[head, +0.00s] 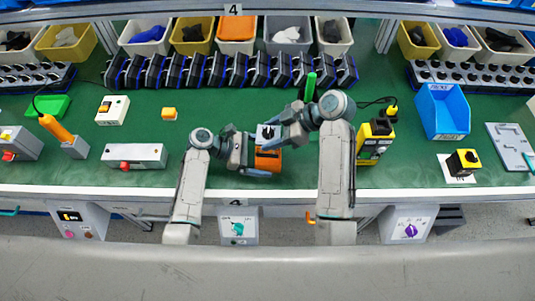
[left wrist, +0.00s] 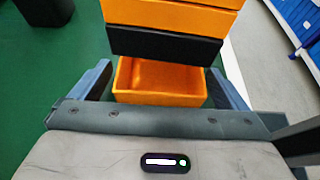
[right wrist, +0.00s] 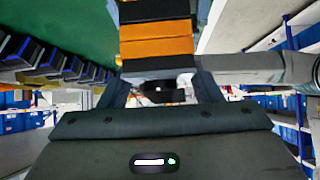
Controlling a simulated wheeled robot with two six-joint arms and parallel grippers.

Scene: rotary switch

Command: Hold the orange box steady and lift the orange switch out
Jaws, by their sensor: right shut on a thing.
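The orange box (head: 267,161) stands near the table's front edge, with a white-faced, black-knobbed switch top (head: 265,131) above it in the head view. My left gripper (head: 250,165) is beside the box. In the left wrist view an orange open-fronted part (left wrist: 160,88) lies between its spread fingers with a gap on each side, and a black band and more orange lie beyond. My right gripper (right wrist: 160,88) is shut on the switch top, which shows white and black between its fingers. The orange body (right wrist: 157,40) shows beyond. Whether the switch is clear of the box is unclear.
A green stick (head: 310,87) stands just behind my right gripper. A yellow-black device (head: 375,140) is close to its right, and a grey box with a red button (head: 134,156) is to the left. Several black devices (head: 230,71) line the back. Open table lies left of the box.

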